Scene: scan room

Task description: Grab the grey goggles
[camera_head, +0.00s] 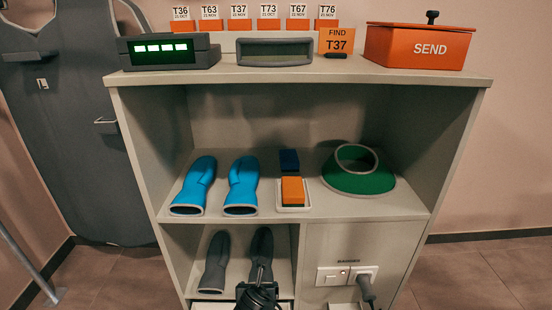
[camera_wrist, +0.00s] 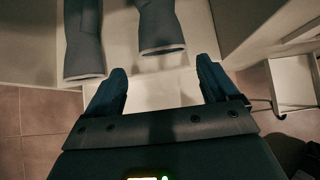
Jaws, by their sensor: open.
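Two grey glove-like pieces (camera_head: 216,262) lie in that compartment. Their open ends (camera_wrist: 85,70) show just beyond my fingers in the wrist view.
The middle shelf (camera_head: 330,207) holds blue gloves (camera_head: 242,186), blocks and a green collar (camera_head: 357,181). A plug (camera_head: 365,282) sits right of my gripper.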

